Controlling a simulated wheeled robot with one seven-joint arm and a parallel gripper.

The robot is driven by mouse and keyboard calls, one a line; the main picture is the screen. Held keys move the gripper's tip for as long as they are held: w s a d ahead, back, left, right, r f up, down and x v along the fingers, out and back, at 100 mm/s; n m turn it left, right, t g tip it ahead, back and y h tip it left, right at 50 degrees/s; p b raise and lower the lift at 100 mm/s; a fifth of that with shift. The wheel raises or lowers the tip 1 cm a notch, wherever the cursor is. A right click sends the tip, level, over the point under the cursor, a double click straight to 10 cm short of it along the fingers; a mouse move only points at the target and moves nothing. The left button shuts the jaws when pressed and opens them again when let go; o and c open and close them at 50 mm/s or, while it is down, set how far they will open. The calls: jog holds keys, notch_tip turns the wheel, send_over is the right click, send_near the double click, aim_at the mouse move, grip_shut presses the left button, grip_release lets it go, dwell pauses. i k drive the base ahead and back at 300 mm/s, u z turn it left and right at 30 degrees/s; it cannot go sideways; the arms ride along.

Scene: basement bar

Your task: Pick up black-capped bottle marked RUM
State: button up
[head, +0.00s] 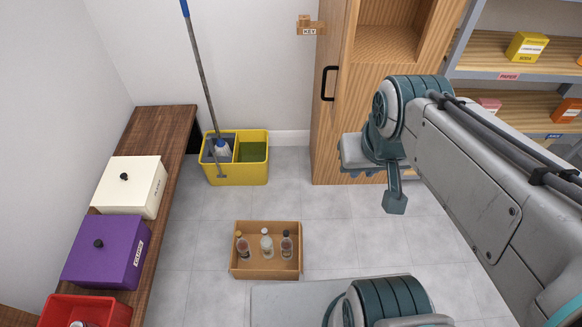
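A small wooden crate (234,268) stands on the tiled floor, with three small bottles upright in it. The right bottle (287,246) has a dark, black-looking cap. The middle bottle (266,245) has a white cap. The left bottle (243,247) has a brownish or gold cap. The labels are too small to read, so I cannot tell which is marked RUM. The end of my arm, with my gripper (394,203), hangs above the floor, to the right of and apart from the crate. I cannot make out whether its fingers are open.
A yellow mop bucket (222,175) with a mop stands by the back wall. On the left, a wooden bench (160,122) holds a white box (130,188), a purple box (104,257) and a red bin (85,309). A wooden cabinet (333,130) and shelves stand right. Floor around the crate is clear.

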aim_at(286, 244)
jog(key=u, duration=0.2)
jog(key=k, duration=0.1)
jog(key=z, duration=3.9)
jog(key=k, duration=1.6)
jog(key=u, duration=1.15)
